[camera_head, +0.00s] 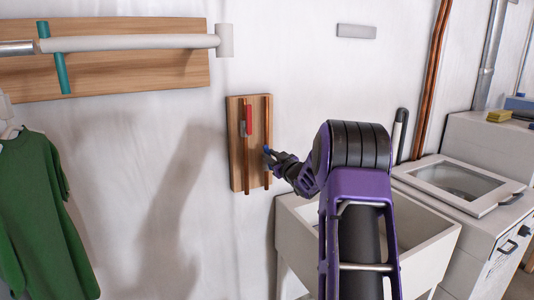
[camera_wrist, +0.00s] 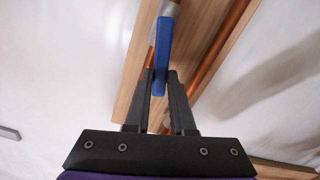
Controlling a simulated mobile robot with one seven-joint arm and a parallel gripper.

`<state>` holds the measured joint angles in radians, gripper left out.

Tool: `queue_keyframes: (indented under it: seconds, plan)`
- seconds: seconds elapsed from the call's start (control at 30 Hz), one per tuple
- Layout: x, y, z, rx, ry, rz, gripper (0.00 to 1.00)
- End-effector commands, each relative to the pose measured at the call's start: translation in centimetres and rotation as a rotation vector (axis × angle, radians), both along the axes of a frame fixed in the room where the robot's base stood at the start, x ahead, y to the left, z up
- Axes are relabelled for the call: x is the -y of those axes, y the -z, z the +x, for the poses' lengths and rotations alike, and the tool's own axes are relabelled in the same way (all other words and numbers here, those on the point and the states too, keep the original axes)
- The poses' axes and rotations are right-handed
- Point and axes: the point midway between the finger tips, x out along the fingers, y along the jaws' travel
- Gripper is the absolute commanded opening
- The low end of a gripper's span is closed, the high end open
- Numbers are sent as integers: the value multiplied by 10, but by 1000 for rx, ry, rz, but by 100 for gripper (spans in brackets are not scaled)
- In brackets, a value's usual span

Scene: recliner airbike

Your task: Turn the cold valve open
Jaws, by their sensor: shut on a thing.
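The cold valve has a blue lever handle (camera_wrist: 163,58), seen in the wrist view between my fingertips. In the head view the blue handle (camera_head: 267,150) shows only as a small bit at the tip of my gripper (camera_head: 271,157). My gripper (camera_wrist: 161,80) is shut on the lower end of the blue handle, with one finger on each side. The valve sits on a copper pipe (camera_head: 267,113) on a wooden board (camera_head: 236,173) fixed to the wall. The valve body is mostly hidden by the handle and gripper.
A red lever handle (camera_head: 248,120) is on the left copper pipe (camera_head: 246,172), close to my gripper. A white utility sink (camera_head: 292,218) stands below, with a washing machine (camera_head: 470,178) to the right. A green shirt (camera_head: 45,215) hangs at the left.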

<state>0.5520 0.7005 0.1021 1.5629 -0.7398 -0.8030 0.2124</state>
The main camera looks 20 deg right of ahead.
Motion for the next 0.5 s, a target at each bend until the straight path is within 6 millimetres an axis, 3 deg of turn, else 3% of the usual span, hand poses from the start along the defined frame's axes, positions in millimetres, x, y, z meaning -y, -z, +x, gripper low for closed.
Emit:
queue_keyframes:
  seconds: [0.5]
  plan:
    - [15, -3, 1, -8, 1, 267, 0]
